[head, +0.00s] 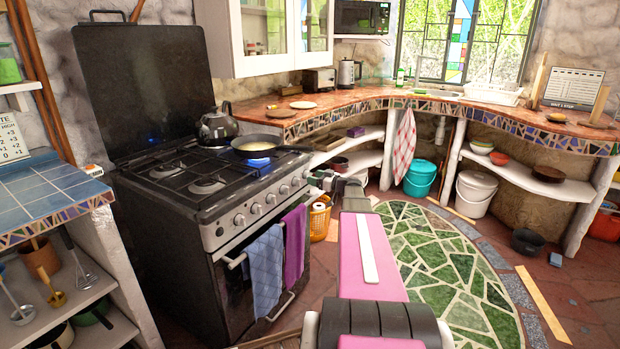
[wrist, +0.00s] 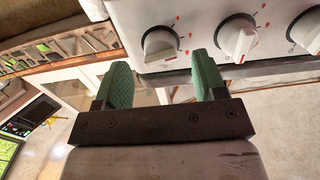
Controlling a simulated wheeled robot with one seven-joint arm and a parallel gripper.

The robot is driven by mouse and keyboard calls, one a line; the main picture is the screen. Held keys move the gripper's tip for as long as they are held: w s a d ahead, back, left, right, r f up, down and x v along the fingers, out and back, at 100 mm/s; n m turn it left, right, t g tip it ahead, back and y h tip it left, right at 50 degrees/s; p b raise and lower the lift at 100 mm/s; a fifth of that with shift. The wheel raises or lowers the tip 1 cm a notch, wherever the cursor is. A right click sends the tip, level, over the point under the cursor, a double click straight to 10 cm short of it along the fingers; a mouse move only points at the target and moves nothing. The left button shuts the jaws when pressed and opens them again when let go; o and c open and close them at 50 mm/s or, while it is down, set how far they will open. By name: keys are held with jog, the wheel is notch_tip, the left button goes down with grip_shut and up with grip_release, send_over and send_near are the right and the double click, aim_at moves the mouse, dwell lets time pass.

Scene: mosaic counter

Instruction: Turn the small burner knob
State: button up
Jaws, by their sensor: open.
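The black stove (head: 185,215) has a silver front panel with a row of round knobs (head: 257,209). Which knob belongs to the small burner cannot be told. In the wrist view, the end knob (wrist: 160,46) on the white panel lies just beyond the gap between my fingers. Another knob (wrist: 238,40) is to its right, beyond the right finger. My gripper (wrist: 163,80) is open and empty, with green finger pads on either side of the gap, apart from the knob. In the head view, my gripper (head: 328,180) is near the panel's right end, small and partly hidden by my arm.
A frying pan (head: 257,147) sits on the stove's right side, its handle reaching right above the panel's end. A kettle (head: 217,126) stands behind it. Blue (head: 265,250) and purple (head: 294,240) towels hang from the oven handle.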

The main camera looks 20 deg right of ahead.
jog(key=shift+x, duration=1.45)
jog(key=c, duration=0.9)
